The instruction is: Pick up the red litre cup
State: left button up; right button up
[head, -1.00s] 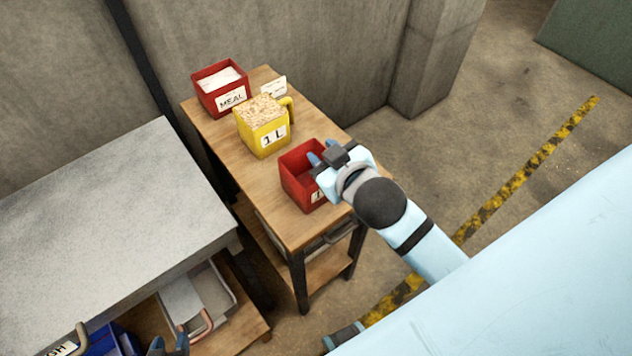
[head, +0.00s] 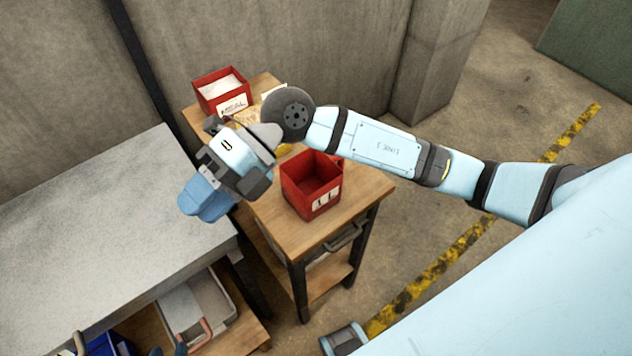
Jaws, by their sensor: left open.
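The red litre cup (head: 312,190) stands upright on the near end of the wooden table, looks empty, and bears a white label reading 1 L. The fingers of my right gripper (head: 207,203) are left of the cup, over the gap between table and grey bench. Nothing shows in that gripper; whether its fingers are apart cannot be told from this angle. The cup stands free of it.
A yellow cup (head: 246,117) is mostly hidden behind my right arm. A red meal box (head: 236,103) stands at the table's far end. The grey bench (head: 110,220) fills the left, with a tray (head: 190,305) and blue bin (head: 108,344) below it. Bare table (head: 350,210) surrounds the cup's near side.

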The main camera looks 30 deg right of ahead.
jog(key=w+d+f+m+t+h, duration=0.1)
jog(key=w+d+f+t+h, duration=0.2)
jog(key=d+h, duration=0.45)
jog(key=w+d+f+m+h, duration=0.1)
jog(key=w+d+f+h, duration=0.2)
jog(key=w+d+h, duration=0.4)
jog(key=shift+y, duration=0.45)
jog(key=f, duration=0.4)
jog(key=d+f+p, duration=0.1)
jog(key=f, duration=0.3)
jog(key=s+d+f, duration=0.1)
jog(key=f, duration=0.3)
jog(key=shift+s+f+p, duration=0.1)
jog(key=shift+f+p, duration=0.2)
jog(key=shift+f, duration=0.65)
grip_shut()
